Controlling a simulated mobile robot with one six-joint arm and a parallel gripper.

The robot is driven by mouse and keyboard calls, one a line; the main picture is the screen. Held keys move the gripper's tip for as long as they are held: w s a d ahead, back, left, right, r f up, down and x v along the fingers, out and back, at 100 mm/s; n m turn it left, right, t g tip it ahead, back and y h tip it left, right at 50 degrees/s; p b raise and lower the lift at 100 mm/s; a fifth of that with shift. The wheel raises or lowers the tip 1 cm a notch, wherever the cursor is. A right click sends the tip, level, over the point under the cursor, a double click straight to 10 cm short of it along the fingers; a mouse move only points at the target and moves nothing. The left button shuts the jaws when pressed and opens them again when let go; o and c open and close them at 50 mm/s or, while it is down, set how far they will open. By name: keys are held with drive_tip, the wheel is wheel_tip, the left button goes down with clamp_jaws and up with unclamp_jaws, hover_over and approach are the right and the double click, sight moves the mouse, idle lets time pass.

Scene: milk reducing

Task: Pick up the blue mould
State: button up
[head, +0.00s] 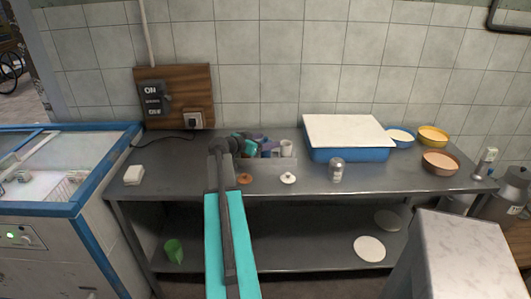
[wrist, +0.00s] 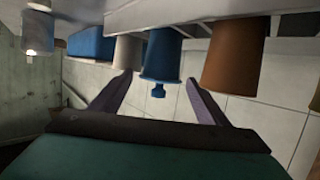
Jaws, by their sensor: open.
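The blue mould (wrist: 161,52) is in the middle of the wrist view, which looks upside down, with a small knob at its end. It lies between a pale mould (wrist: 126,52) and a brown mould (wrist: 236,48). My gripper (wrist: 159,79) is open, its two purple-grey fingers spread on either side of the blue mould's knob end. I cannot tell whether they touch it. In the head view my gripper (head: 252,146) is at the group of moulds in a grey tray (head: 268,166) on the counter; my arm partly hides them.
A blue container with a white top (head: 345,138) stands right of the tray, with a metal can (head: 336,170) in front. Several bowls are at the right. A brown lid (head: 244,179) and a white lid (head: 288,178) lie before the tray. The counter's left part is mostly clear.

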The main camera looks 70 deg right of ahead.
idle(0.3)
drive_tip(key=c, duration=1.6)
drive_tip(key=shift+o, duration=0.2)
drive_tip(key=shift+r, duration=0.15)
drive_tip(key=shift+r+b, duration=0.65)
drive_tip(key=shift+r, duration=0.7)
drive_tip(key=shift+a+r, duration=0.2)
drive_tip(key=shift+r, duration=0.05)
drive_tip(key=w+a+r+b, duration=0.1)
drive_tip(key=a+b, duration=0.3)
drive_tip(key=a, duration=1.1)
drive_tip(key=shift+w+a+r, duration=0.2)
drive_tip(key=shift+w+r, duration=0.05)
drive_tip(key=shift+w, duration=0.45)
